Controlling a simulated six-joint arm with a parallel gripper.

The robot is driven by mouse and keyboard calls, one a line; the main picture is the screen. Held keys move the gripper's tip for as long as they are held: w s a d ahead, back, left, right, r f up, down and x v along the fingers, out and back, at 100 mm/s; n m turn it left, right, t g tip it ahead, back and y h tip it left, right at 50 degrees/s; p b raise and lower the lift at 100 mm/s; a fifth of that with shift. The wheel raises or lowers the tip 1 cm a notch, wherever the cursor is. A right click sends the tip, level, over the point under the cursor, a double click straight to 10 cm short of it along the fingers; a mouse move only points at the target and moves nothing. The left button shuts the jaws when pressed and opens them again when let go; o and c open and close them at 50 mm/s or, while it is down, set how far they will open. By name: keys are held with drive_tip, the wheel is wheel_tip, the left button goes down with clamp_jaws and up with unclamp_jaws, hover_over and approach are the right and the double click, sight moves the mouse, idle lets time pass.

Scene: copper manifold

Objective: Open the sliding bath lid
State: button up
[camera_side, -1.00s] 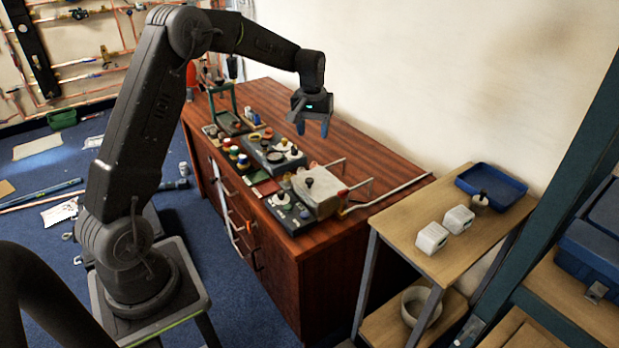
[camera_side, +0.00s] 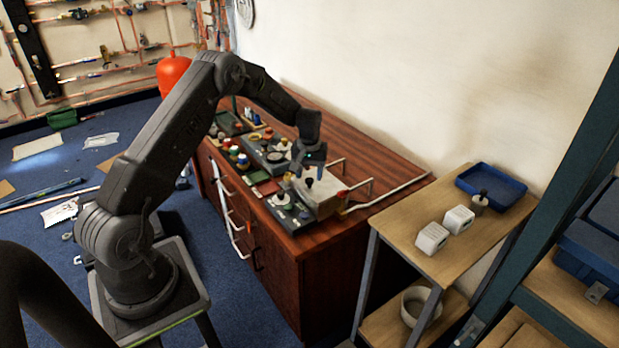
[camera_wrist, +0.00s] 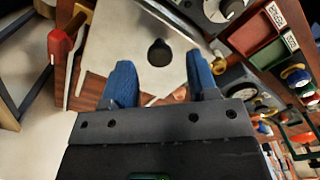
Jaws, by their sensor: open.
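The bath lid (camera_side: 325,188) is a pale metal plate on a box at the near right end of the wooden bench. It has a dark round knob (camera_wrist: 160,52), which stands just beyond and between my fingertips in the wrist view. My gripper (camera_wrist: 160,75) has two blue fingers, spread apart and empty. In the side view my gripper (camera_side: 302,170) hangs pointing down close above the lid, beside the knob. Whether a finger touches the lid cannot be told. The lid's far edge is cut off at the top of the wrist view.
A red-handled valve (camera_wrist: 62,45) on a copper pipe stands beside the box. Dark trays with small fittings (camera_side: 268,155) lie along the bench (camera_side: 375,155). A side table (camera_side: 450,240) with white blocks and a blue tray (camera_side: 492,185) stands to the right.

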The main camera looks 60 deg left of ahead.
drive_tip(key=shift+f, duration=1.05)
clamp_jaws()
